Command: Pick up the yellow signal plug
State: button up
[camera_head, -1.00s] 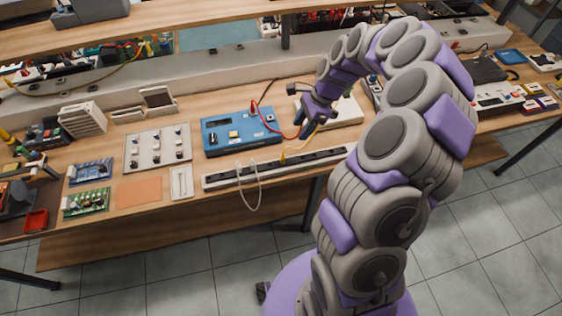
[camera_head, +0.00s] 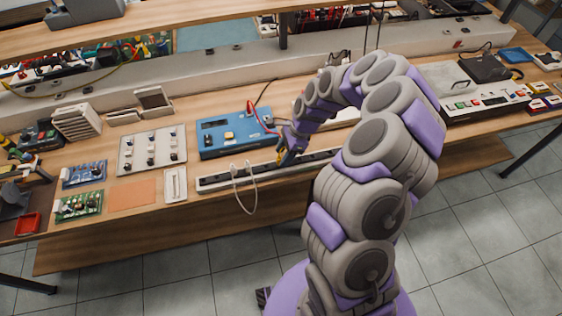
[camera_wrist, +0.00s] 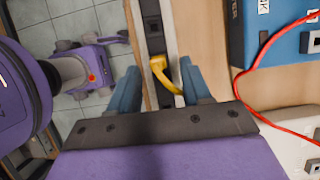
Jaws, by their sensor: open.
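The yellow signal plug (camera_wrist: 162,72) shows in the wrist view, at the socket strip, with a yellow lead curving off it. My gripper (camera_wrist: 160,82) is open, with its two blue fingers apart on either side of the plug. I cannot tell whether either finger touches it. In the head view my gripper (camera_head: 284,156) is low over the white socket strip (camera_head: 222,181) at the bench's front edge, and it mostly hides the plug there. The strip also shows in the wrist view (camera_wrist: 151,28), running under the plug.
A blue meter box (camera_head: 226,136) with a red lead (camera_wrist: 272,48) stands just behind the strip. A white cable (camera_head: 247,198) loops off the strip to the left of my gripper. A grey switch panel (camera_head: 152,150) and green circuit board (camera_head: 78,205) lie further left.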

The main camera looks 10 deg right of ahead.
jog(key=shift+x, duration=0.8)
jog(key=shift+a+f, duration=0.25)
jog(key=shift+a, duration=0.6)
jog(key=shift+c, duration=1.2)
jog(key=shift+d, duration=0.6)
jog(key=c, duration=0.6)
jog(key=shift+a, duration=0.25)
grip_shut()
